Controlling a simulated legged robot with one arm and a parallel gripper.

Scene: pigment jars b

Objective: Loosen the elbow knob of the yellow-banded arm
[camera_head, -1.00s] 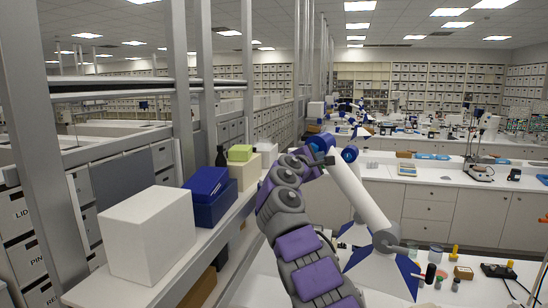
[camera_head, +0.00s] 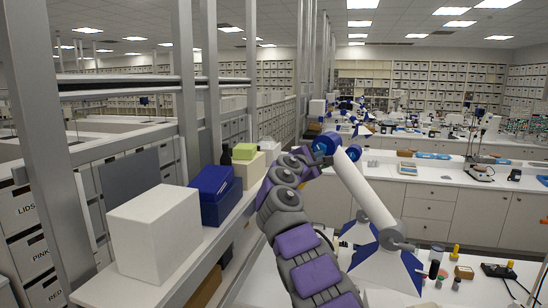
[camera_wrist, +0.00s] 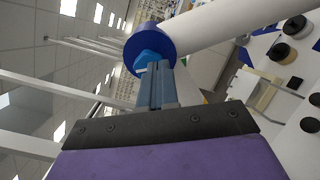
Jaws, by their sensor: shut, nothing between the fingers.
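A white jointed arm (camera_head: 362,190) rises from a blue-and-white base on the bench, with a blue elbow joint (camera_head: 326,143) at its upper end. I see no yellow band on it. In the wrist view a round dark-blue housing (camera_wrist: 172,38) sits at the end of the white tube, with a lighter blue faceted knob (camera_wrist: 147,60) on its near side. My gripper (camera_wrist: 155,68) is shut, its fingertips right at the knob and partly hiding it. Nothing shows between the fingers, and I cannot tell whether they touch the knob. In the head view my gripper (camera_head: 322,161) is just below the elbow joint.
On the left shelf stand a white box (camera_head: 155,238), a blue box (camera_head: 214,194) and a dark bottle (camera_head: 226,154). Small jars (camera_head: 434,269) and a black device (camera_head: 498,271) are on the bench at the lower right. Open aisle lies behind the arm.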

